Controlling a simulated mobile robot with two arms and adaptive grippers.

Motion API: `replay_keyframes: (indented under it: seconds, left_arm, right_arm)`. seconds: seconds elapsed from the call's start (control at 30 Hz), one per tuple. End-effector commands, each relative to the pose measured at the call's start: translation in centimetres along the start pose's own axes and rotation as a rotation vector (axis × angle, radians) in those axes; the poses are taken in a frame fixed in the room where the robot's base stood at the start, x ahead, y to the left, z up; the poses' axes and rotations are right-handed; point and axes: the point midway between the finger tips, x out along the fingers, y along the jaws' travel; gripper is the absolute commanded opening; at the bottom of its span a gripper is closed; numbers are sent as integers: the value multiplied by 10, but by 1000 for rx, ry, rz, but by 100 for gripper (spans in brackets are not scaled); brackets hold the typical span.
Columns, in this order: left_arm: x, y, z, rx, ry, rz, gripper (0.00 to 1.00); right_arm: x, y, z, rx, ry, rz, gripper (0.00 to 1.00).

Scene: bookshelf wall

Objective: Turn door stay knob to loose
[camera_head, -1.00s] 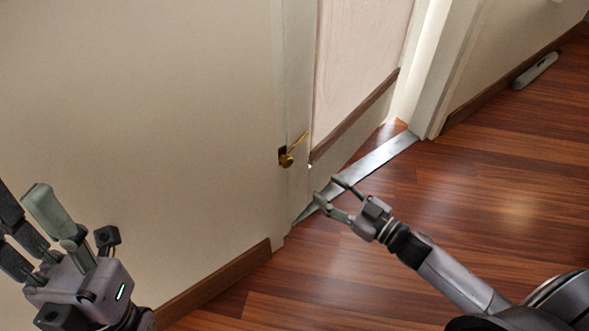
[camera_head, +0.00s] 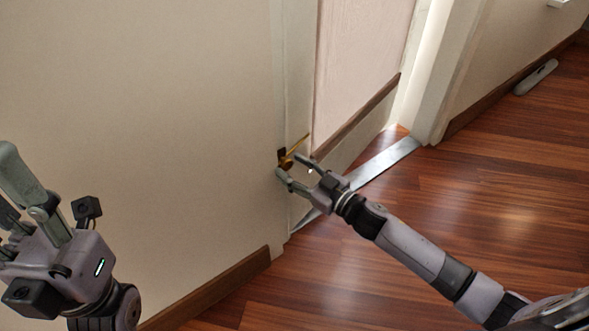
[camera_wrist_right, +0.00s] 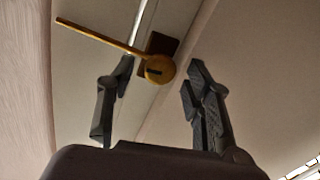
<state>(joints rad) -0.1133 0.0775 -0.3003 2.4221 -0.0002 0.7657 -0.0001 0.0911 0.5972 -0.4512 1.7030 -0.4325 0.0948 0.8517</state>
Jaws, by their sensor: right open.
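The door stay knob (camera_head: 286,160) is a small brass piece on a dark plate on the white frame, with a thin brass rod running from it toward the door. In the right wrist view the round knob (camera_wrist_right: 160,69) has a dark slot on its face and lies just beyond the fingertips, between them. My right gripper (camera_head: 290,166) is open and empty, with one finger on each side of the knob. I cannot tell whether a finger touches it. My left gripper (camera_head: 28,200) is at the lower left, away from the knob, with its fingers spread and nothing between them.
The pale door panel (camera_head: 362,60) is to the right of the knob. A metal threshold strip (camera_head: 385,160) lies on the wooden floor (camera_head: 480,190) below. A wide bare wall (camera_head: 150,100) fills the left. A grey object (camera_head: 536,77) lies by the far baseboard.

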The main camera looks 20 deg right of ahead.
Motion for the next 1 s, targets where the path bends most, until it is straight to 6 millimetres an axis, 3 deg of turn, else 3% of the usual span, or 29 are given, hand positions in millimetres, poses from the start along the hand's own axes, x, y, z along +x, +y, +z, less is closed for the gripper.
replay_keyframes:
  seconds: [0.07, 0.77, 1.0]
  left_arm:
    - [0, 0, 0, 0, 0, 0, 40]
    - [0, 0, 0, -1, 0, -1, 40]
    - [3, 0, -1, 0, 2, -1, 40]
  right_arm:
    - [0, 0, 0, 0, 0, 0, 47]
    - [0, -1, 0, 0, 1, -2, 1]
    - [0, -1, -1, -15, -2, -3, 0]
